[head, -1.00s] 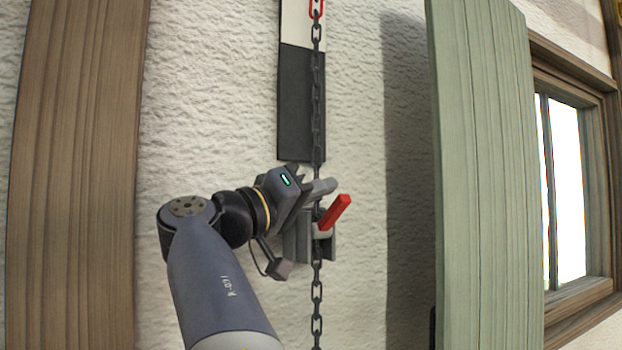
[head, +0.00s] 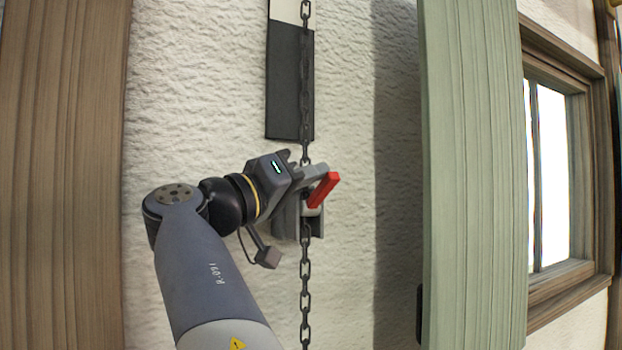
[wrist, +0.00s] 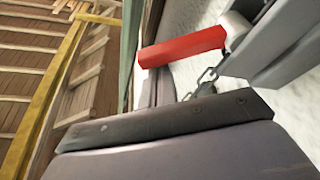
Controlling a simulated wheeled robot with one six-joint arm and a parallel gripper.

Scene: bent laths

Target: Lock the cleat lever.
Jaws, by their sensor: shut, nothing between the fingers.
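The red cleat lever (head: 323,191) slants up and to the right from the grey cleat (head: 312,224) on the wall. In the wrist view the red lever (wrist: 185,47) lies across the upper middle, with a pale pivot end at its right. A dark chain (head: 305,290) hangs down past the cleat; a few links of the chain (wrist: 207,76) show below the lever in the wrist view. My gripper (head: 318,171) is shut and empty at the upper left of the lever, close to it. I cannot tell whether they touch. My wrist hides part of the cleat's left side.
A black and white strip (head: 289,85) lies on the rough white wall behind the chain. A green shutter panel (head: 470,180) stands out at the right, before a wooden window (head: 565,170). A brown timber post (head: 60,180) stands at the left.

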